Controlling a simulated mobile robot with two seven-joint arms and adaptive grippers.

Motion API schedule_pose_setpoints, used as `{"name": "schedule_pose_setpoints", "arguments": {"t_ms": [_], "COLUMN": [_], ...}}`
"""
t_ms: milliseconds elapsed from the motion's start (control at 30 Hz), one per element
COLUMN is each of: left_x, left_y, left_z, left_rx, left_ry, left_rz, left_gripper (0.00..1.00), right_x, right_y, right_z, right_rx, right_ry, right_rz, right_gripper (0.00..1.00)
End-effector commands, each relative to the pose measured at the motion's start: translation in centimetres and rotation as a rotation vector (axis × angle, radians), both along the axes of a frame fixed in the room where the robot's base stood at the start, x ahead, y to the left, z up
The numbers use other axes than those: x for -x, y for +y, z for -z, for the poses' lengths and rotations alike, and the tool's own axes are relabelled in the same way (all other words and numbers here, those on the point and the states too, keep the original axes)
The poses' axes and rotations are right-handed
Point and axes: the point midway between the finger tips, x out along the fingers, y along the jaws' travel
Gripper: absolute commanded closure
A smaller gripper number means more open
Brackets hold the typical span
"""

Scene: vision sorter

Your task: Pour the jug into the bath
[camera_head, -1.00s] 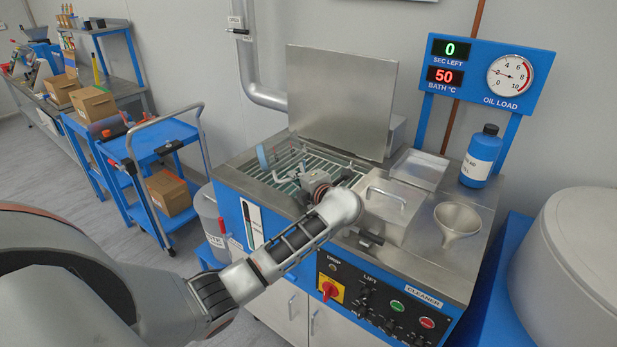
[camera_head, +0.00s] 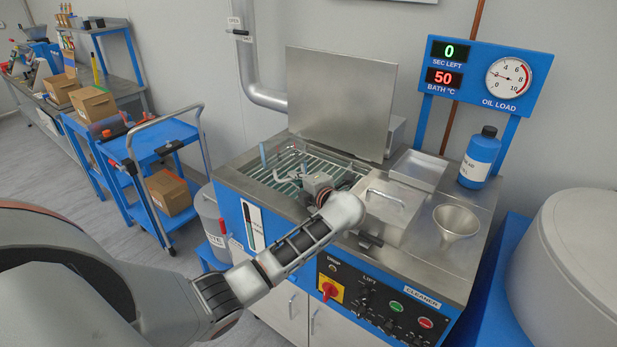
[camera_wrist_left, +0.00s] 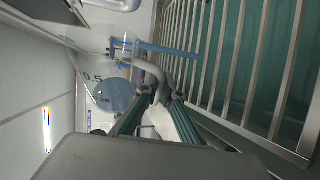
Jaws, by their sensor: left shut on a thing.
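The clear jug (camera_wrist_left: 98,72) carries a 0.5 mark and lies tipped well over on its side above the bath. A round blue patch (camera_wrist_left: 122,97) shows in it. A narrow blue streak (camera_wrist_left: 170,49) beside the jug looks like falling liquid, though I cannot be certain. My left gripper (camera_head: 318,184) is above the front edge of the bath; in the left wrist view its fingers (camera_wrist_left: 157,112) are shut on the jug's grey handle. My right gripper is not in view.
The raised lid (camera_head: 338,100) stands behind the bath. A steel box with a handle (camera_head: 395,213), a funnel (camera_head: 456,222) and a blue bottle (camera_head: 481,157) stand to the right. A blue trolley (camera_head: 160,141) stands left.

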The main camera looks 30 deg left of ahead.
Motion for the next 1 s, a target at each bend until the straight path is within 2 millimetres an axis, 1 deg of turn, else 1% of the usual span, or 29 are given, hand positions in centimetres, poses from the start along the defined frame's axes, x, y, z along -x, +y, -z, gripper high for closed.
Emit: {"name": "schedule_pose_setpoints", "arguments": {"t_ms": [200, 467, 1000], "left_x": [0.0, 0.1, 0.2], "left_y": [0.0, 0.1, 0.1], "left_z": [-0.4, -0.6, -1.4], "left_rx": [-0.017, -0.039, -0.085], "left_ry": [0.013, 0.029, 0.065], "left_rz": [0.001, -0.001, -0.002], "left_gripper": [1.00, 1.00, 1.00], "right_x": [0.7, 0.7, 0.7], "right_y": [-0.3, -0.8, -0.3], "right_z": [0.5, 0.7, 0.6], "right_rx": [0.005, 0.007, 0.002], "right_ry": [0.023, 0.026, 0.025], "right_rz": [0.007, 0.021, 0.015], "right_gripper": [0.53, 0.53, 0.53]}}
